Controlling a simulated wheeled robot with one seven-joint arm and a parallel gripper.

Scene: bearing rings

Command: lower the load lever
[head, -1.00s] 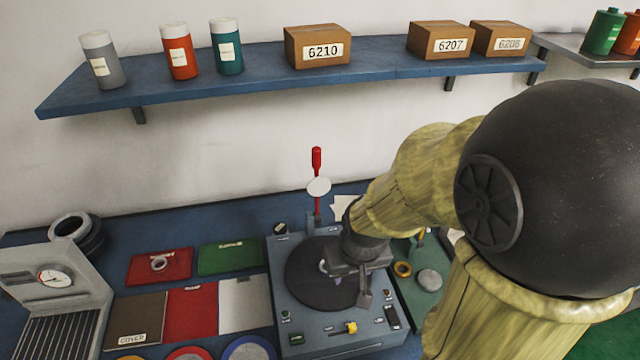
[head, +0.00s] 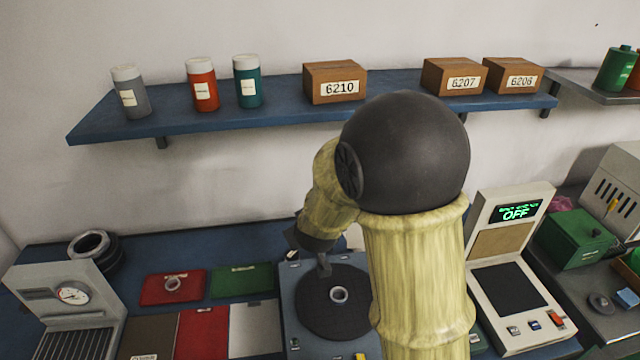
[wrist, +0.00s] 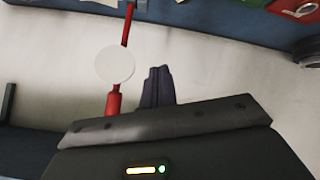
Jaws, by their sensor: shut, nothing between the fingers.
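The load lever (wrist: 126,33) shows in the wrist view as a red rod with a white disc (wrist: 114,65) partway along and a thicker red grip (wrist: 113,103). In the head view my arm hides it. My gripper (wrist: 157,72) is shut and empty; its fingers are just right of the disc and grip in the wrist view, with a small gap in the picture. In the head view my gripper (head: 324,268) shows partly, over the back of the machine (head: 290,318). A metal ring (head: 339,295) lies on the machine's dark round plate (head: 320,318).
A blue shelf (head: 200,123) with boxes and bottles runs along the wall above. Red (head: 172,290) and green (head: 240,281) mats lie left of the machine. A console reading OFF (head: 500,270) stands to the right.

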